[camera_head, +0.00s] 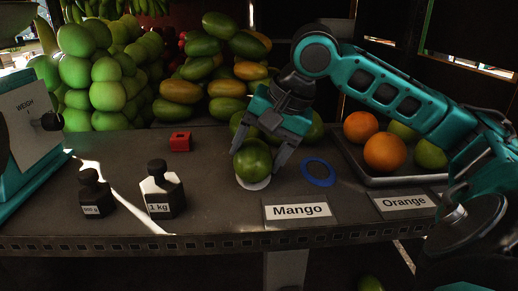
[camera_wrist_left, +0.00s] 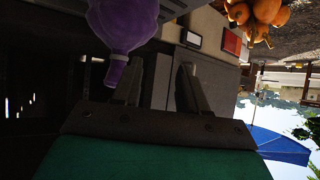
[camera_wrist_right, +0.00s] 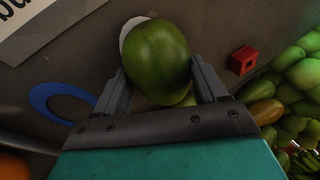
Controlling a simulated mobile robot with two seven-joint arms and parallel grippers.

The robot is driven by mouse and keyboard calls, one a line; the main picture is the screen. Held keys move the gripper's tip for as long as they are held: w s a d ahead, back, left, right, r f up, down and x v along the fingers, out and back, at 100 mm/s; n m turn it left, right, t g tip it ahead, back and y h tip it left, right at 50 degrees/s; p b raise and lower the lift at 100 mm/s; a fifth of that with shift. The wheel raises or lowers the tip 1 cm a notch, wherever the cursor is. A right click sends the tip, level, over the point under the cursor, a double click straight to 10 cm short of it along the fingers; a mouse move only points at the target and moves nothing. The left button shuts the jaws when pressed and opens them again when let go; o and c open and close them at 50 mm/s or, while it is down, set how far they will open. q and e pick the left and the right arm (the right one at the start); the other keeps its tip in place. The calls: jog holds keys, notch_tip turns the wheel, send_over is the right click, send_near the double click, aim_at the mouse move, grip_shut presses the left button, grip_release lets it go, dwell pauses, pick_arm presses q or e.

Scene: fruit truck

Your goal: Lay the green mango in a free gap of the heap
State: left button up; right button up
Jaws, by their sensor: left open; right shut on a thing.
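The green mango (camera_head: 252,161) is between the fingers of my right gripper (camera_head: 258,150), which is shut on it. It is low over the metal counter (camera_head: 215,195), at a white disc (camera_head: 253,183); whether it touches the disc I cannot tell. In the right wrist view the mango (camera_wrist_right: 157,60) fills the space between both fingers. The heap of mangoes (camera_head: 200,90) stands behind, with green and yellow fruit; more green mangoes show partly behind my right gripper. My left gripper (camera_wrist_left: 158,90) is open and empty, away from the counter.
A blue ring (camera_head: 318,183) and the Mango sign (camera_head: 299,210) lie right of the held mango. A red block (camera_head: 180,142) and two black weights (camera_head: 162,190) stand left. A tray (camera_head: 400,181) of oranges is at right, the scale (camera_head: 25,125) at far left.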

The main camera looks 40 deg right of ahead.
jog(key=o, duration=0.9)
jog(key=shift+c, duration=0.2)
jog(key=shift+r+p, duration=0.9)
jog(key=shift+r, duration=2.1)
